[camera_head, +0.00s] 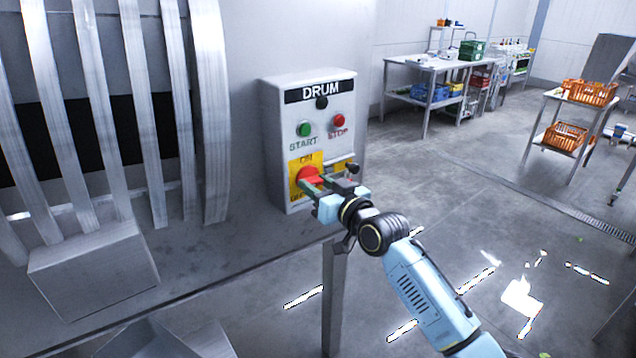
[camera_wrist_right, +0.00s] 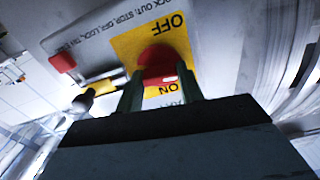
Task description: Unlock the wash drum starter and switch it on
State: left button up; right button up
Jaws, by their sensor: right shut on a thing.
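The drum starter box (camera_head: 272,117) is a light grey panel labelled DRUM. It carries a green START button (camera_head: 305,129), a red STOP button (camera_head: 339,121) and a black round piece (camera_head: 321,102) under the label. Low on its front is a red rotary switch (camera_head: 306,175) on a yellow ON/OFF plate (camera_head: 295,167). My right gripper (camera_head: 313,185) is at this switch, its fingers shut on the red handle. In the right wrist view the red switch (camera_wrist_right: 158,60) sits between the two fingers (camera_wrist_right: 160,92). A red item (camera_wrist_right: 62,61) shows beside the plate there. My left gripper is out of view.
Grey slats and a metal block (camera_head: 92,270) stand left of the box on a grey surface. A table with bins (camera_head: 430,65) is at the back. A rack with orange crates (camera_head: 566,136) stands at right. Open floor lies between.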

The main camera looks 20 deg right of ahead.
jog(key=m+p, duration=0.2)
jog(key=m, duration=0.1)
jog(key=shift+r, duration=0.1)
jog(key=m+p, duration=0.1)
jog(key=m, duration=0.3)
jog(key=m+p, duration=0.2)
jog(key=m, duration=0.2)
jog(key=shift+m, duration=0.3)
jog(key=m+p, duration=0.1)
jog(key=m, duration=0.3)
jog(key=shift+m, duration=0.4)
jog(key=o, duration=1)
